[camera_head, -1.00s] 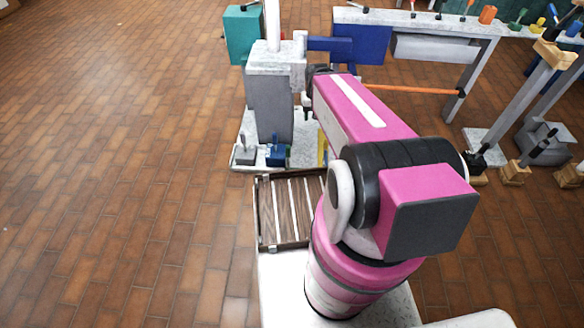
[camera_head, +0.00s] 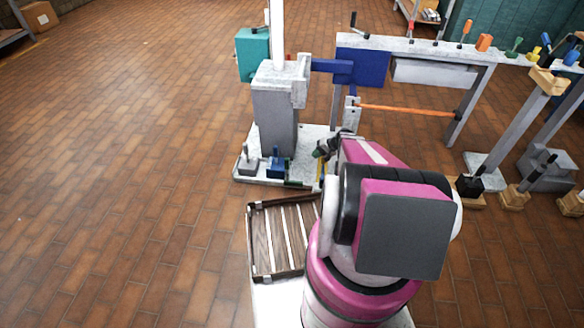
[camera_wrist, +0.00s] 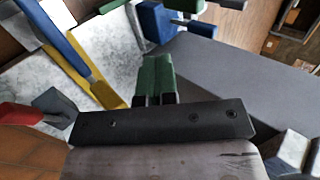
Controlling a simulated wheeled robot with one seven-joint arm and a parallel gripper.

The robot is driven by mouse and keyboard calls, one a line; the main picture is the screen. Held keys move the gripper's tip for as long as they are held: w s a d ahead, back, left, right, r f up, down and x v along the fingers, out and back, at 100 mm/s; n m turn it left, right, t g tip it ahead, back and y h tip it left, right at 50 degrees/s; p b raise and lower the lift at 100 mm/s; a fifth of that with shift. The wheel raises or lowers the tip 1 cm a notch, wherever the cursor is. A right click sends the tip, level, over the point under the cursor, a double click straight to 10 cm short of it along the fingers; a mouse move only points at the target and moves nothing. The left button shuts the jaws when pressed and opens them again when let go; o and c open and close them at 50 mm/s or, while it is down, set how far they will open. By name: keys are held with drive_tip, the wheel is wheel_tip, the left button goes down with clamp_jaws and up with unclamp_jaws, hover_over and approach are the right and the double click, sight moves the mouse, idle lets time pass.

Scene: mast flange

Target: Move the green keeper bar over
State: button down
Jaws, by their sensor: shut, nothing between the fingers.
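My gripper (camera_wrist: 155,78) shows in the wrist view as two green fingers pressed together, with dark pads at their roots; it holds nothing. In the head view my gripper (camera_head: 322,151) is over the right part of the white base plate (camera_head: 308,142), beside the grey column. In the head view only small bits of green show by the blue block (camera_head: 277,168).
A grey column (camera_head: 276,122) stands on the plate. A yellow bar (camera_wrist: 92,75) lies left of my fingers in the wrist view. A blue arm (camera_head: 330,66) and an orange rod (camera_head: 405,109) are at the back. A slatted tray (camera_head: 252,240) is in front; open floor is at left.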

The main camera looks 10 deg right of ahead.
drive_tip(key=w+a+r+x, duration=0.1)
drive_tip(key=x, duration=1.2)
drive_tip(key=shift+a+r, duration=0.25)
drive_tip(key=shift+a, duration=0.1)
drive_tip(key=w+a, duration=0.3)
drive_tip(key=a, duration=0.6)
drive_tip(key=w+a, duration=0.3)
drive_tip(key=a, duration=0.7)
drive_tip(key=shift+w+a, duration=0.2)
drive_tip(key=shift+a, duration=0.2)
